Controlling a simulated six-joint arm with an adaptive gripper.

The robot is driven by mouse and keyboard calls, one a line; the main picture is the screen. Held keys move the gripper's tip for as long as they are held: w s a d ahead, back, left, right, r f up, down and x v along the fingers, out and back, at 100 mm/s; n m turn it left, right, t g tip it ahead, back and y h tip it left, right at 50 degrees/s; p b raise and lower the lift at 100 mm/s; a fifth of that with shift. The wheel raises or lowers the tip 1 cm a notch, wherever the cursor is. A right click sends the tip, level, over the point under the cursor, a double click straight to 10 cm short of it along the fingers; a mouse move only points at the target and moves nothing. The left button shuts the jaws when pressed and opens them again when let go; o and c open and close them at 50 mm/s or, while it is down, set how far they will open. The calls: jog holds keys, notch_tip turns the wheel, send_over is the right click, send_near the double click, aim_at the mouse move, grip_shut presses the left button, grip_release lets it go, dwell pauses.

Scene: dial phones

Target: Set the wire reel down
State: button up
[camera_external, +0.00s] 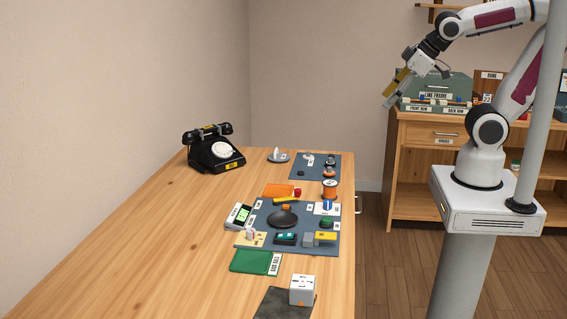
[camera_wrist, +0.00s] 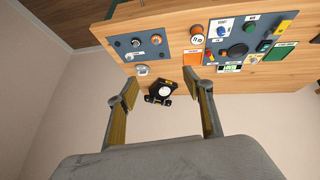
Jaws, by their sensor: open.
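The wire reel (camera_external: 330,190), orange with pale ends, appears to stand upright on the wooden table near its right edge, between the two blue-grey mats. It also shows in the wrist view (camera_wrist: 197,36), in the gap between the mats. My gripper (camera_external: 390,97) is raised high above the table and off its right side, well apart from the reel. In the wrist view (camera_wrist: 160,84) its two yellowish fingers are spread with nothing between them.
A black dial phone (camera_external: 213,149) stands at the far left of the table (camera_external: 130,240). The larger mat (camera_external: 262,240) is crowded with small parts. A white cube (camera_external: 303,289) sits at the front. A wooden cabinet (camera_external: 430,165) stands behind. The table's left side is clear.

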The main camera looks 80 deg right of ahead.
jog(key=s+a+g+y, duration=0.1)
jog(key=s+a+y, duration=0.1)
jog(key=s+a, duration=0.4)
jog(key=shift+s+f, duration=0.3)
jog(key=shift+s, duration=0.1)
dwell(0.9)
